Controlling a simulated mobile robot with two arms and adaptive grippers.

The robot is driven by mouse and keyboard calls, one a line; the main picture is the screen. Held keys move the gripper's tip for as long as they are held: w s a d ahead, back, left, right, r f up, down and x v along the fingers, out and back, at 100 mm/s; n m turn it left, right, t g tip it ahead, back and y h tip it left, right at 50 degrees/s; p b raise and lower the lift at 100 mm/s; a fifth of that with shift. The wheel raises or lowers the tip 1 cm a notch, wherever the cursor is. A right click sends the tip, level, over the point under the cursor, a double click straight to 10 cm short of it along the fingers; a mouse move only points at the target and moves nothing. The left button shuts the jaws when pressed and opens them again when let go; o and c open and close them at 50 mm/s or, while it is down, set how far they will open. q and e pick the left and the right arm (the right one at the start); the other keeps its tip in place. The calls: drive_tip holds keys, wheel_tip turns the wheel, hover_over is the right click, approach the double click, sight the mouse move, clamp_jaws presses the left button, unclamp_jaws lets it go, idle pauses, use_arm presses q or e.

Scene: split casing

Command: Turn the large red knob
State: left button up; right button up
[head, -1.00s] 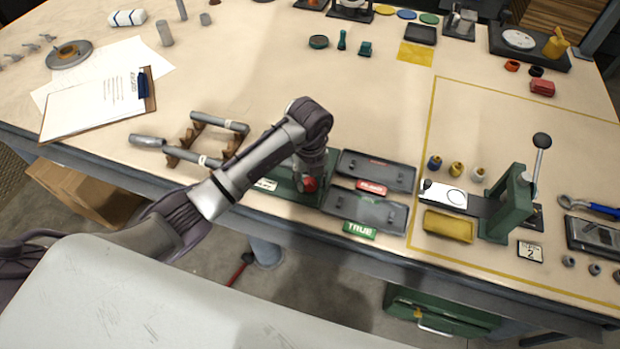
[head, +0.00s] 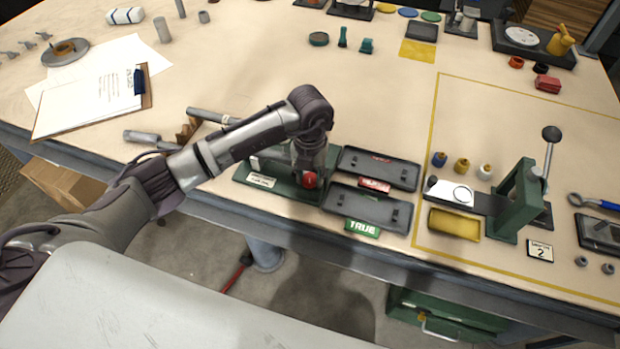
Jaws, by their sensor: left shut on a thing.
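The large red knob (head: 309,180) sits on a green fixture (head: 285,190) near the front edge of the bench. My left gripper (head: 308,172) points down over the knob and is shut on it. The fingers and wrist cover most of the knob, and only part of its red side shows. My left arm reaches in from the left, above the bench. My right gripper does not show.
Two dark trays (head: 378,167) with red and green labels lie right of the fixture. A green lever press (head: 517,205) stands farther right inside a yellow outline. Grey pipes (head: 208,115) lie behind my arm. A clipboard (head: 88,108) lies at the left.

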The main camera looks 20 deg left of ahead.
sight(310, 178)
use_arm(q)
drive_tip(key=shift+m+b, duration=0.4)
drive_tip(key=shift+m, duration=0.2)
drive_tip(key=o, duration=1.1)
drive_tip(key=shift+o, duration=0.2)
wheel_tip(310, 178, up, 12)
